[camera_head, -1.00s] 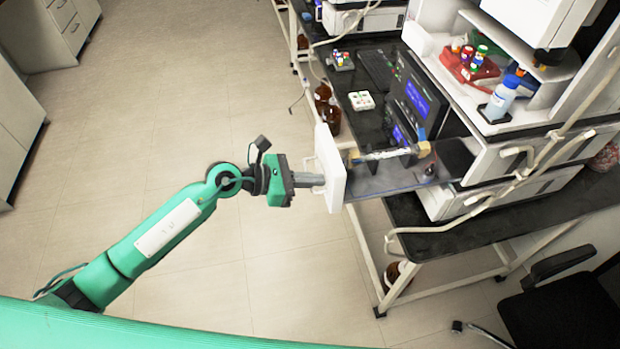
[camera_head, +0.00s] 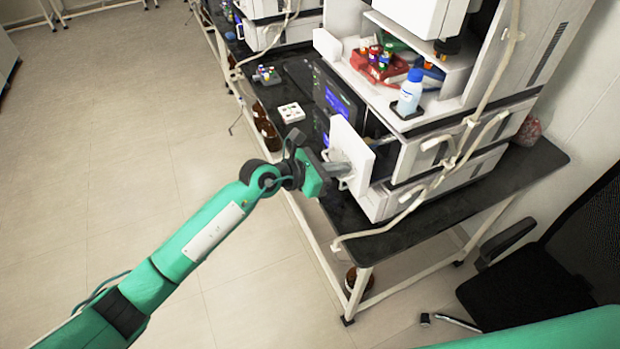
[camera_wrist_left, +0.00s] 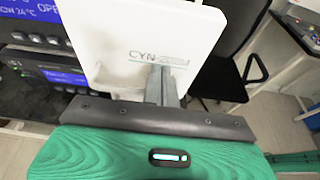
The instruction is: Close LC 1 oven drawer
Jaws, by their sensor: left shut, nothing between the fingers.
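In the left wrist view the same white panel (camera_wrist_left: 120,35) fills the upper middle, with "CYN" lettering partly hidden by my fingers. My left gripper (camera_head: 345,168) is shut and empty, its fingertips at the outer face of the panel; they appear to touch it. It also shows in the left wrist view (camera_wrist_left: 160,75). The drawer's inside is mostly hidden behind the panel. My right gripper is not in view.
A blue-capped bottle (camera_head: 410,92) and a red tray of vials (camera_head: 378,66) sit on the instrument above. Pale tubing (camera_head: 400,217) hangs in front of the bench. A black chair (camera_head: 530,290) stands at lower right. Open floor lies to the left.

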